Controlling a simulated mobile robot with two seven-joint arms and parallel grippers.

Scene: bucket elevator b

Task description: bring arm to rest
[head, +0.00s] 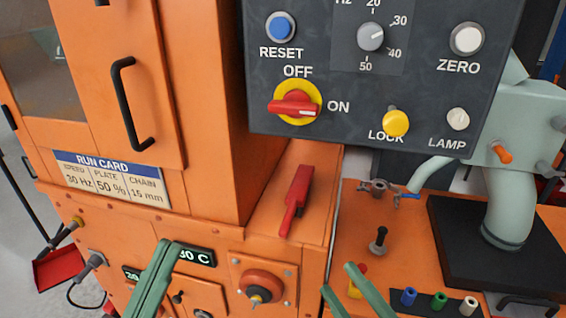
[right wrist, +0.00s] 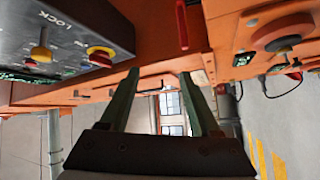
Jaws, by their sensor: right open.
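My left gripper (head: 164,250) comes up from the bottom edge in the head view, in front of the orange panel's lower displays. Its green fingers overlap in this view, so I cannot tell whether they are apart. My right gripper (head: 338,278) shows at the bottom, right of the red round knob. Its two green fingers are apart with nothing between them. In the right wrist view, the right gripper (right wrist: 157,85) is open and empty, its fingertips near an orange edge in the picture. Most of both arms is out of frame.
A dark control box (head: 350,100) with a yellow-red switch (head: 295,103) overhangs at the top. A red handle (head: 297,198) lies on the orange ledge. An orange cabinet door (head: 100,80) stands left. Right, a black plate (head: 470,260) bears a pale pipe (head: 508,210); colored plugs (head: 438,300) stand nearby.

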